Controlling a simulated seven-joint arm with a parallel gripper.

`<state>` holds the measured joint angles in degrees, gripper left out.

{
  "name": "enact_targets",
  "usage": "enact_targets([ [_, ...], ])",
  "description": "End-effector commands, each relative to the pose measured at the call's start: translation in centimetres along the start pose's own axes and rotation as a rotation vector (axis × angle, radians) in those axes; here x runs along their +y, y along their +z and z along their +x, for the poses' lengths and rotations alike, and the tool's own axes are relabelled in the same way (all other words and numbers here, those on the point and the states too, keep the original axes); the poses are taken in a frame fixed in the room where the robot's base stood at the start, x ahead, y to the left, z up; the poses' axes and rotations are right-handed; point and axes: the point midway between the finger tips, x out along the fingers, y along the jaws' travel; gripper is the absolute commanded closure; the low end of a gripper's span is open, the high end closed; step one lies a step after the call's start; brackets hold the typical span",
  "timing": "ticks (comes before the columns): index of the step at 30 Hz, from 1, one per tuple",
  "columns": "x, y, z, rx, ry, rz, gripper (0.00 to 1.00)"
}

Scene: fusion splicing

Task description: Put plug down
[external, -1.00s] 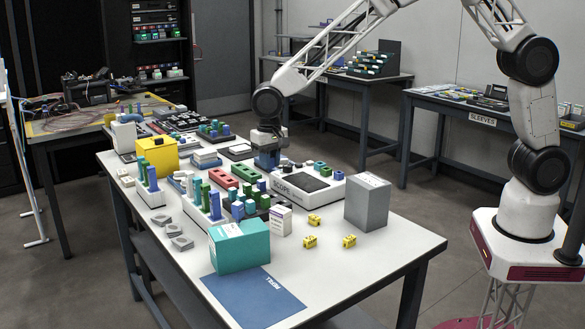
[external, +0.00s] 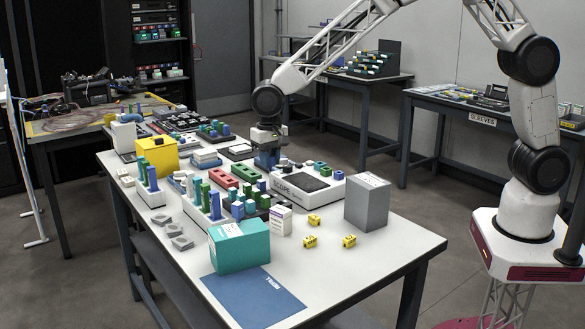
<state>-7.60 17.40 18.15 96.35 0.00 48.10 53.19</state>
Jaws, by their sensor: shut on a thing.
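My gripper (external: 267,160) points down low over the far middle of the white table, just behind and left of the white SCOPE unit (external: 330,194). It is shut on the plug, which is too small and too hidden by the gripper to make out. I cannot tell whether the plug touches what is below. Several blue, green and teal plugs stand in white racks; one rack with tall green plugs (external: 205,196) is left of the scope.
A teal box (external: 240,248), a white carton (external: 281,220) and a grey box (external: 367,204) stand nearer the front. Small yellow blocks (external: 310,242) lie between them. A blue REFILL mat (external: 250,300) lies at the front edge. A yellow box (external: 158,156) stands far left.

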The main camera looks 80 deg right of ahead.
Motion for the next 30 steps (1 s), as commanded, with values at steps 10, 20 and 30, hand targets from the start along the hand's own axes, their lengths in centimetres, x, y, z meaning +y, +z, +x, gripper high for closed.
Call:
enact_targets([
  [10,-2.2,4.8,-0.8,0.0,0.0,0.132,1.0],
  [20,-5.3,13.4,-2.2,0.0,-0.001,0.377,1.0],
  [30,-7.3,22.1,-3.4,0.0,-0.001,0.63,1.0],
])
